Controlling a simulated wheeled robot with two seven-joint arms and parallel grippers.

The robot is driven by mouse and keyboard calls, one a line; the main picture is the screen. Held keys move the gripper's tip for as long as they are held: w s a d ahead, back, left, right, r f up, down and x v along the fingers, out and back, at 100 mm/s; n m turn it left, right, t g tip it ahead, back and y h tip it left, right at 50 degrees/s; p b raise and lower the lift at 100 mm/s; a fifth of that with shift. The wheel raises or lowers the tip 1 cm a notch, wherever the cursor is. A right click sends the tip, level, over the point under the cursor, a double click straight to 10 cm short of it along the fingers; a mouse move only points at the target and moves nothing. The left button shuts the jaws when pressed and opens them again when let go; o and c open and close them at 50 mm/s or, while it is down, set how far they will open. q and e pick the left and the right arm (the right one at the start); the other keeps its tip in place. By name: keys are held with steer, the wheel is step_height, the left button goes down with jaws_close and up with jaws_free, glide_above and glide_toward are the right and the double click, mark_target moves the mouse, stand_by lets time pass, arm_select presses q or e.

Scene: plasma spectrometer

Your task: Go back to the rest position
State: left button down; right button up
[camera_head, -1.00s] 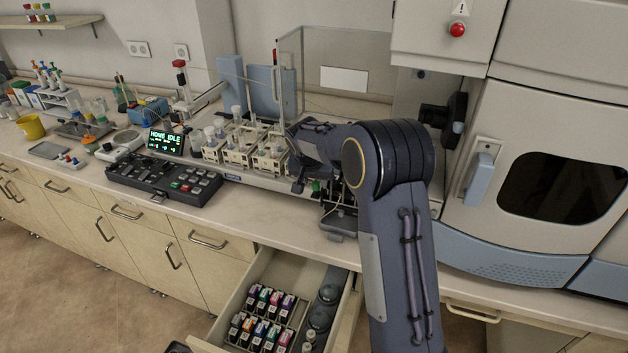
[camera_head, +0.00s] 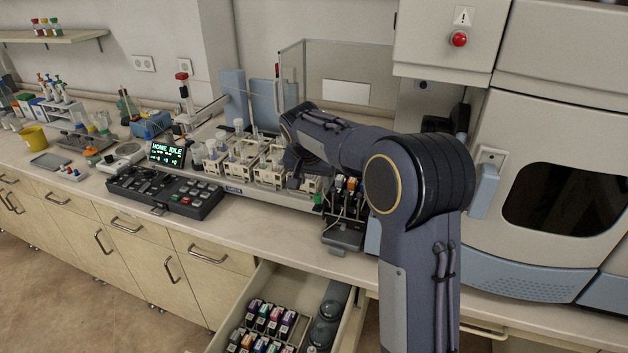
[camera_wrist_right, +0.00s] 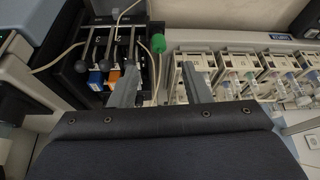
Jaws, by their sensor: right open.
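My right arm comes in from the lower right of the head view, and its forearm reaches left over the rack of white vials (camera_head: 245,160). My right gripper (camera_head: 296,181) hangs at the right end of this rack, mostly hidden by my wrist. In the right wrist view its two grey fingers (camera_wrist_right: 160,88) are apart with nothing between them. The black pump block (camera_head: 345,215) stands right of the gripper. It also shows in the right wrist view (camera_wrist_right: 108,62), with levers and blue and orange parts. My left gripper is not in view.
An open drawer (camera_head: 241,303) with colored cartridges juts out below the counter. A black keypad (camera_head: 165,190) and a lit display (camera_head: 166,153) stand left of the rack. The large spectrometer cabinet (camera_head: 500,140) bounds the right side. The counter's front strip is clear.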

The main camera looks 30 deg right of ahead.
steer(key=s+a+r+n+t+y, duration=0.1)
steer(key=s+a+n+y, duration=0.15)
steer(key=s, duration=0.65)
steer(key=s+a+r+n+y, duration=0.1)
steer(key=s+a+y, duration=0.15)
steer(key=s, duration=0.75)
steer(key=s+a+f+n+y, duration=0.1)
steer(key=s+a, duration=0.3)
steer(key=s, duration=0.4)
steer(key=s+a+f+n+t+y, duration=0.1)
steer(key=s+a+f+n, duration=0.1)
steer(key=s+a, duration=0.3)
steer(key=s+f, duration=0.1)
steer(key=s, duration=0.2)
steer(key=shift+f, duration=0.3)
steer(key=shift+n, duration=0.25)
